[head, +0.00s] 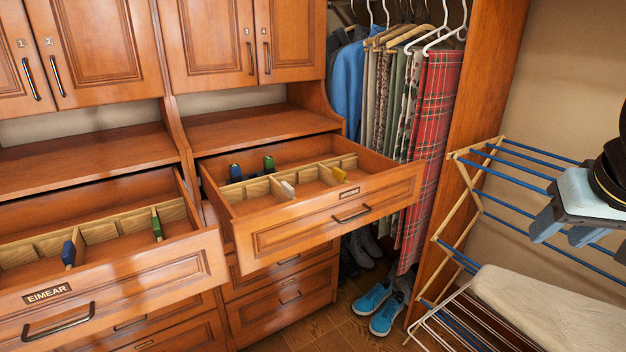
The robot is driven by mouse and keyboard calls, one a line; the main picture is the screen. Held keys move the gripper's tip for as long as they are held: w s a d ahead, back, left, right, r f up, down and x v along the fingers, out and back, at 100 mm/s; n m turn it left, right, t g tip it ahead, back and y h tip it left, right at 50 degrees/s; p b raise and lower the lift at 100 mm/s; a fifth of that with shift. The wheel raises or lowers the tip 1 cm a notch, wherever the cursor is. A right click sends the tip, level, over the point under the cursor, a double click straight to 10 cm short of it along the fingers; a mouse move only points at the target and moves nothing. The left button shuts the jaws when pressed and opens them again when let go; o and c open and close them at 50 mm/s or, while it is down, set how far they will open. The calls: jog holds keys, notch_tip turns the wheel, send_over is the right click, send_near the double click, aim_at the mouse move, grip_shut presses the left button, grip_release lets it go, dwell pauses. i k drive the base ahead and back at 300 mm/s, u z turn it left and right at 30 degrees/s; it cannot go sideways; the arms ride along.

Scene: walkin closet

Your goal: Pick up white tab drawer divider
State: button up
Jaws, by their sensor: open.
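The white tab drawer divider (288,188) stands in the wooden insert of the open right-hand drawer (310,215). Only its small white tab shows clearly, near the front left of the drawer; its lower part is hidden by the slotted wood. A yellow tab divider (340,174) stands to its right. A blue tab (236,172) and a green tab (268,163) are behind it. My gripper (565,236) is at the right edge, open and empty, well apart from the drawer, with its fingers pointing down.
Another open drawer labelled EIMEAR (48,293) holds blue and green tabs at left. A drying rack (462,205) and ironing board (545,308) stand below and beside my gripper. Blue shoes (375,305) lie on the floor. Clothes (435,140) hang behind the right-hand drawer.

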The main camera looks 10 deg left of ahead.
aim_at(284, 193)
jog(key=u, duration=0.35)
jog(key=i, duration=1.05)
jog(key=u, duration=0.6)
jog(key=k, duration=0.9)
jog(key=u, duration=0.15)
jog(key=i, duration=0.9)
jog(key=z, duration=0.05)
